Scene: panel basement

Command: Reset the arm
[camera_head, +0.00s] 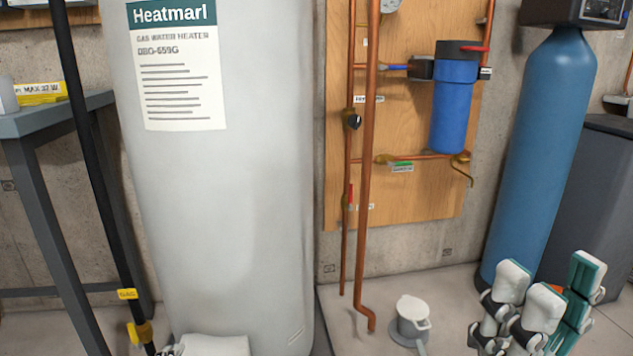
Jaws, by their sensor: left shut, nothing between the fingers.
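My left gripper (205,346) shows only as a pale, rounded finger part with a dark joint at the bottom edge, in front of the water heater's foot. It is shut, and I see nothing held in it; the rest of it is cut off by the frame. My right gripper (558,272) is at the bottom right, with its pale and teal fingers pointing up. The rest of both arms is out of view.
A grey water heater (225,200) stands close, with a black gas pipe (95,160) and a grey table (45,125) to its left. Copper pipes (366,180) and a blue filter (454,105) are on a wooden board. A blue tank (540,150) stands right. A grey fixture (411,318) is on the floor.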

